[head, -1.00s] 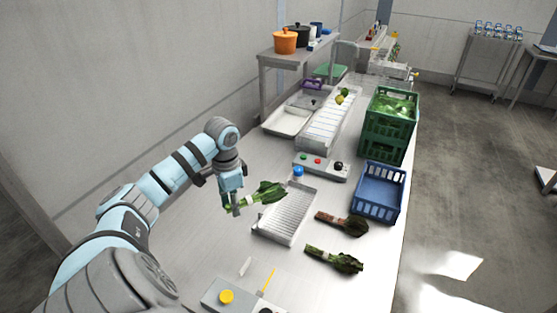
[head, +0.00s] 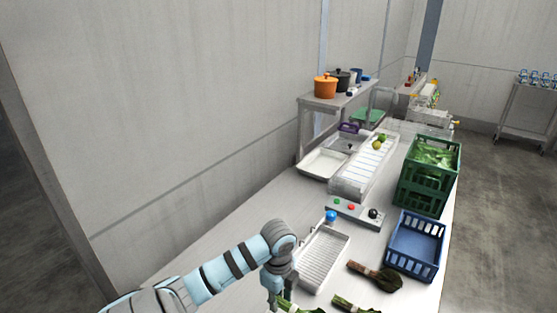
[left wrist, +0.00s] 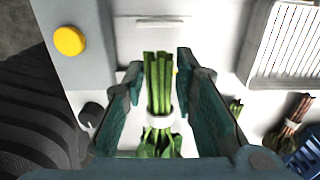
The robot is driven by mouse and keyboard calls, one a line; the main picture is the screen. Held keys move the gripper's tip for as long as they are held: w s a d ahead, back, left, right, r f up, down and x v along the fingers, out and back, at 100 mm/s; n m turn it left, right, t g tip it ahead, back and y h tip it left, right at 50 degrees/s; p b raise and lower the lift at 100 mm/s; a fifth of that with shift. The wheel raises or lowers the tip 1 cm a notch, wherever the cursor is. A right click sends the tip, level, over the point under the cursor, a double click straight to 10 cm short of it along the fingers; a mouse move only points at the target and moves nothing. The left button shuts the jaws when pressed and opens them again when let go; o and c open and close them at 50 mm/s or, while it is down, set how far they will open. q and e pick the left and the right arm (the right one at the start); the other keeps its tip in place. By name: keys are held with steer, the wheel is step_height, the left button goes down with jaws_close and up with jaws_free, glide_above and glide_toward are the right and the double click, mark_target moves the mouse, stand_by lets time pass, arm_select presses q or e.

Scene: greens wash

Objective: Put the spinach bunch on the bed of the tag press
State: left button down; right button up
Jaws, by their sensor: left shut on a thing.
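My left gripper (head: 276,298) is low at the bottom edge of the head view, shut on a leafy green bunch (head: 300,307), which I take as the spinach. In the left wrist view the bunch (left wrist: 160,85) lies between the two fingers (left wrist: 158,100), green stems upward in the picture and a white band around it. A grey box with a yellow button (left wrist: 70,42) and a dark knob is at the left there, probably the tag press. A pale plate beside it lies partly behind the bunch. My right gripper is not in view.
A ribbed white tray (head: 322,258) lies beyond the gripper. A reddish-stemmed bunch (head: 375,277) and another green bunch (head: 350,305) lie right of it. A blue crate (head: 416,245) and green crates (head: 428,175) stand along the right edge. A button panel (head: 352,212) is behind the tray.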

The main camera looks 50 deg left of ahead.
arm_select(q)
step_height(320, 180, down, 4)
steer(key=shift+f+b, duration=0.25)
steer(key=shift+b, duration=0.2)
step_height(320, 180, down, 4)
steer(key=b, duration=0.4)
steer(key=shift+r, duration=0.2)
steer(key=shift+s+r+p, duration=0.1)
steer(key=shift+r+p, duration=0.2)
steer(key=shift+f, duration=0.25)
steer(key=c, duration=1.3)
jaws_free()
steer(key=shift+r, duration=0.1)
step_height(320, 180, up, 12)
steer(key=shift+r+p, duration=0.2)
steer(key=shift+p, duration=0.75)
